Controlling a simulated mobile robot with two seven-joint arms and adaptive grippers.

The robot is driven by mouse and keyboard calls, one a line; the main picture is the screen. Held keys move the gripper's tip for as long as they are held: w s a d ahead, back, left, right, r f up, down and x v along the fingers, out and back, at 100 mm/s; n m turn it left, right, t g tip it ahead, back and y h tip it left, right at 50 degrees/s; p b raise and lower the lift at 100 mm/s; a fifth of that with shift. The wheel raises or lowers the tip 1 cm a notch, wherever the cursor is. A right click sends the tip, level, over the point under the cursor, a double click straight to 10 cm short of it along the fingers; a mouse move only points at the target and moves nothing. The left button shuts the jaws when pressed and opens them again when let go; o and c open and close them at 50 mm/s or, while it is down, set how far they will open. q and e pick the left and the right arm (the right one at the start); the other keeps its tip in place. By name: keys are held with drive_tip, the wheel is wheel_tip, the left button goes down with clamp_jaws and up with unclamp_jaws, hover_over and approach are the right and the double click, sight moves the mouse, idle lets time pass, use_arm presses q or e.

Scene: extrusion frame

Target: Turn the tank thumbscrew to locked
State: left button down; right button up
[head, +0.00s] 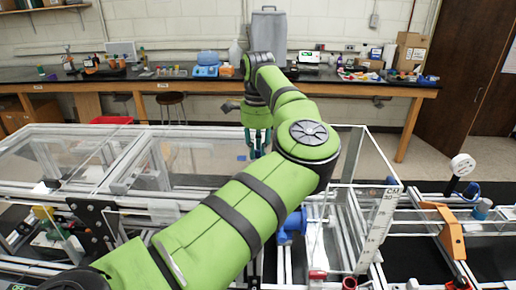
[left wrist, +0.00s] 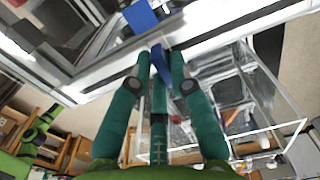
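The clear-walled tank (head: 345,165) stands in a metal extrusion frame right of centre in the head view. I cannot tell for sure which part is its thumbscrew. My left gripper (head: 257,148) points down at the tank's far left side, with teal fingers. In the left wrist view its fingers (left wrist: 160,60) are spread apart. A narrow blue piece (left wrist: 160,66) shows between the fingertips, with small gaps on both sides; contact cannot be told. My left arm hides much of the tank's near side. My right gripper is not in view.
A blue fitting (head: 292,226) sits beside my forearm. A red knob (head: 349,283) is at the near edge. An orange bracket (head: 448,232) and a white round dial (head: 462,164) stand at right. Clear covered frames (head: 70,150) fill the left. A wooden bench (head: 350,88) runs behind.

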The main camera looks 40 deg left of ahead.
use_arm(q)
drive_tip(key=m+b, duration=0.3)
drive_tip(key=shift+f, duration=0.25)
drive_tip(key=m+b, duration=0.2)
drive_tip(key=m, duration=0.2)
drive_tip(key=shift+a, duration=0.1)
drive_tip(key=m+b, duration=0.2)
drive_tip(key=m, duration=0.3)
drive_tip(key=shift+b, duration=0.35)
drive_tip(key=m+b, duration=0.1)
drive_tip(key=m, duration=0.4)
drive_tip(key=shift+a+m, duration=0.1)
drive_tip(key=shift+m, duration=0.3)
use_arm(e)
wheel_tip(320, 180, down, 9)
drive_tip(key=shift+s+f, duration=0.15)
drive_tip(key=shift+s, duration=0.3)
use_arm(q)
drive_tip(key=shift+b, duration=0.3)
drive_tip(key=c, duration=1.1)
unclamp_jaws()
drive_tip(key=shift+c, duration=0.2)
drive_tip(key=shift+r, duration=0.15)
